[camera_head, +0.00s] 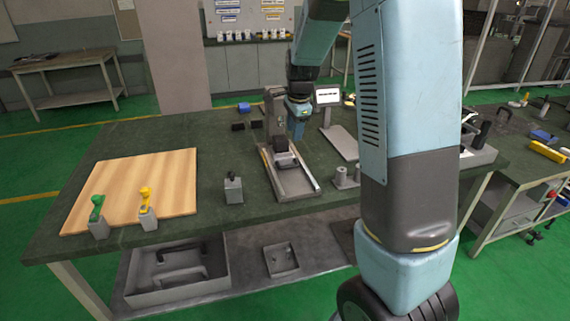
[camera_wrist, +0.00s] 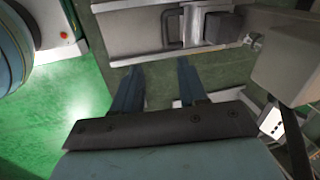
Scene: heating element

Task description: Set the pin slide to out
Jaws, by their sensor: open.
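A grey fixture (camera_head: 274,115) with an upright column stands on the green worktop, with a metal rail tray (camera_head: 309,185) running toward the front. No part is clearly identifiable as the pin slide. The wrist view shows a light metal plate (camera_wrist: 128,36) with a dark U-shaped handle (camera_wrist: 166,29) and a dark block (camera_wrist: 222,27) beside it. My gripper (camera_wrist: 158,75) is open with nothing between its fingers. In the picture its fingertips point toward the handle, apart from it. In the head view my gripper (camera_head: 297,127) is beside the column, partly hard to make out.
A small grey block with a black knob (camera_head: 233,187) stands left of the rail tray. The worktop's back left is clear.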

